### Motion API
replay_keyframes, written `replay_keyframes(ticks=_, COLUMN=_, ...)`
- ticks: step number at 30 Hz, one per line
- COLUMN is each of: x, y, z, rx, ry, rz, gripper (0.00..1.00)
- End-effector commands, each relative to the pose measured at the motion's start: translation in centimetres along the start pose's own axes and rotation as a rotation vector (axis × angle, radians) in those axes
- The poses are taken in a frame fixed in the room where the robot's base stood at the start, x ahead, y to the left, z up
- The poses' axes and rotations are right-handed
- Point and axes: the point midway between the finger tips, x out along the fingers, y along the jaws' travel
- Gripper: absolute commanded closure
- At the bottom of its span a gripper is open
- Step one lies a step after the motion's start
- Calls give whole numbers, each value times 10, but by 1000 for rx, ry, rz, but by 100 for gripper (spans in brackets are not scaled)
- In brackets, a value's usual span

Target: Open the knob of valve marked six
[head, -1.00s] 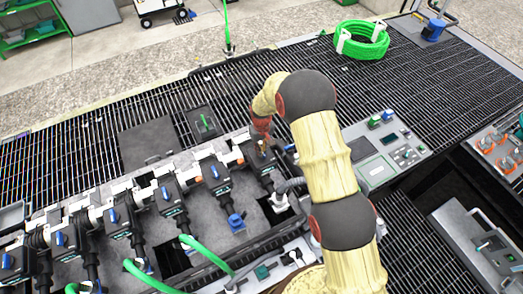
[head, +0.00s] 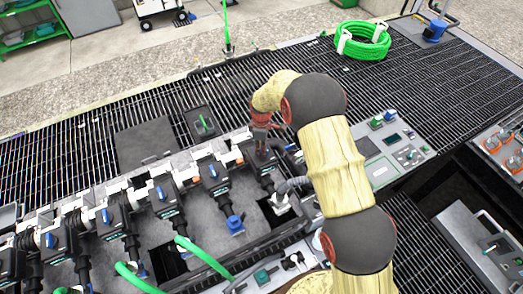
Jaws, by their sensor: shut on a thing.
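A row of dark valves with blue knobs runs diagonally from lower left to the centre of the head view. My gripper (head: 262,146) is at the valve at the right end of the row (head: 264,163), pointing down onto its top. It is shut on that valve's knob, which the fingers mostly hide. The neighbouring valve has a visible blue knob (head: 212,170), and the one after it also has a blue knob (head: 162,192). The markings are too small to read, so I cannot tell the number of the held valve.
Green hoses (head: 205,258) run from the lower valve outlets. A blue cap (head: 235,222) sits in front of the row. A control panel (head: 392,150) stands right of my arm. A coiled green hose (head: 362,40) lies at the back. Dark grating surrounds the manifold.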

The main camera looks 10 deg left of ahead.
Motion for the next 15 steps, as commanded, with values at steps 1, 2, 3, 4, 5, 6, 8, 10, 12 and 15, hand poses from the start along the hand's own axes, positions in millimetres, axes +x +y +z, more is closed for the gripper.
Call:
replay_keyframes(ticks=1, x=0, y=1, z=-1, rx=-44, ry=2, rz=4, gripper=100)
replay_keyframes(ticks=2, x=0, y=1, z=-1, rx=-72, ry=2, rz=3, gripper=100)
replay_keyframes(ticks=3, x=0, y=1, z=-1, rx=-111, ry=2, rz=3, gripper=100)
replay_keyframes(ticks=4, x=0, y=1, z=-1, rx=-139, ry=2, rz=3, gripper=100)
replay_keyframes(ticks=5, x=0, y=1, z=-1, rx=-167, ry=2, rz=4, gripper=100)
replay_keyframes(ticks=6, x=0, y=2, z=-1, rx=-205, ry=2, rz=4, gripper=100)
replay_keyframes(ticks=8, x=0, y=1, z=-1, rx=-260, ry=2, rz=4, gripper=100)
replay_keyframes(ticks=10, x=0, y=1, z=-1, rx=-323, ry=2, rz=4, gripper=100)
replay_keyframes(ticks=12, x=0, y=1, z=-1, rx=-381, ry=2, rz=4, gripper=100)
replay_keyframes(ticks=15, x=-1, y=1, z=-1, rx=-459, ry=2, rz=4, gripper=100)
